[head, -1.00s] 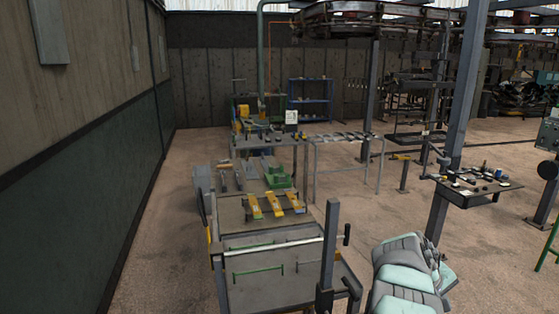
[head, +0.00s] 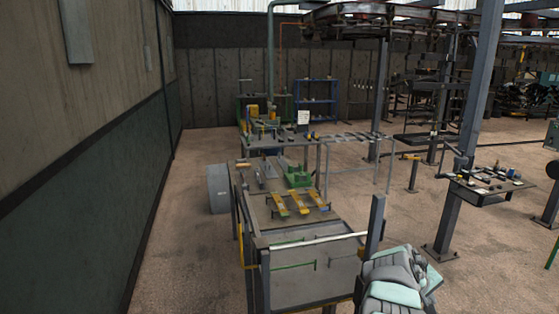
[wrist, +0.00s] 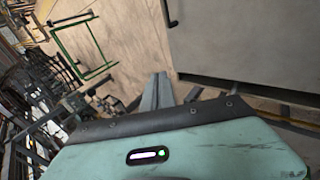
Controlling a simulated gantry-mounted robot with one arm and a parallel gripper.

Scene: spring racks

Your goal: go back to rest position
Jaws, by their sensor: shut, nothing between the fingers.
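My gripper (wrist: 155,92) shows in the wrist view as grey fingers beyond the teal housing of my wrist. The fingers are together with nothing between them, and they are clear of any object. In the head view my grey and teal arm is at the bottom right, folded beside the near end of the workbench. My fingers are not visible there.
A workbench (head: 310,278) with yellow spring parts (head: 302,203) and a green fixture (head: 298,177) stands ahead. A side table (head: 488,187) with small parts and a post (head: 463,150) stand at right. The floor (head: 400,222) between them is open.

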